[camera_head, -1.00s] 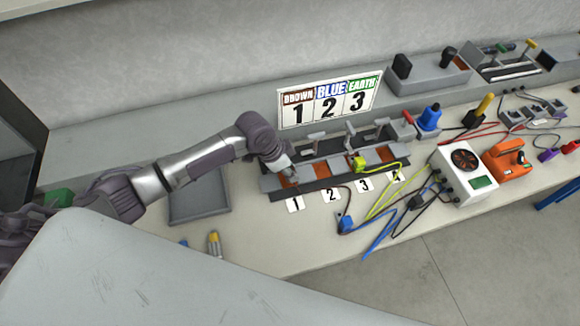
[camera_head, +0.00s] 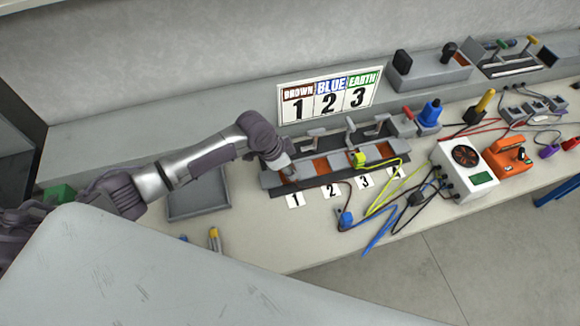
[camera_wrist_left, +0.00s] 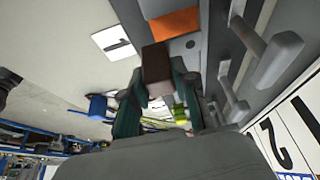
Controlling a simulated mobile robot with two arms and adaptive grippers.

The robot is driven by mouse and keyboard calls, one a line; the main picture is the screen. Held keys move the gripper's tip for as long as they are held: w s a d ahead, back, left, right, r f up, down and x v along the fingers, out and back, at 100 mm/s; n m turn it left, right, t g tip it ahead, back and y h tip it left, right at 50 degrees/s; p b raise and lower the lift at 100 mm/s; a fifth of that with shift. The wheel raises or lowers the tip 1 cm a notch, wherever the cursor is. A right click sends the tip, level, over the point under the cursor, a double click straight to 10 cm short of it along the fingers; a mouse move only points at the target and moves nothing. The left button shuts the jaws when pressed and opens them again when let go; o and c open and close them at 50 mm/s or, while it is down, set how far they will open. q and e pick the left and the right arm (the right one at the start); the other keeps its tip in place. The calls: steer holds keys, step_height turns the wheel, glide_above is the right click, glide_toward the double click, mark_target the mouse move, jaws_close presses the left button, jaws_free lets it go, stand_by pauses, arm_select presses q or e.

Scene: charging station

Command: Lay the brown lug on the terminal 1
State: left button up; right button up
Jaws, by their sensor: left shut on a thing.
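The brown lug (camera_wrist_left: 157,66) is a small dark brown block between the fingertips of my left gripper (camera_wrist_left: 158,88), which is shut on it. In the head view my left gripper (camera_head: 284,167) is at the left end of the terminal block (camera_head: 268,181), above the card marked 1 (camera_head: 295,200). It partly hides terminal 1 there. In the left wrist view an orange pad (camera_wrist_left: 174,22) lies just beyond the lug. I cannot tell whether the lug touches anything. My right gripper is not in view.
A yellow-green lug (camera_head: 358,159) sits on the block farther right. A blue lug (camera_head: 345,217) and loose cables lie in front of it. Upright levers (camera_head: 350,128) line the block's back, below the numbered sign (camera_head: 329,97). A grey tray (camera_head: 199,211) is at left.

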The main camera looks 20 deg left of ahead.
arm_select(q)
steer(key=shift+p, duration=0.5)
stand_by(1.1)
steer(key=shift+f+b, duration=1.05)
steer(key=shift+f, duration=0.65)
steer(key=o, duration=1.1)
steer(key=shift+r, duration=0.1)
steer(key=shift+c, duration=0.2)
steer(key=v, duration=1.2)
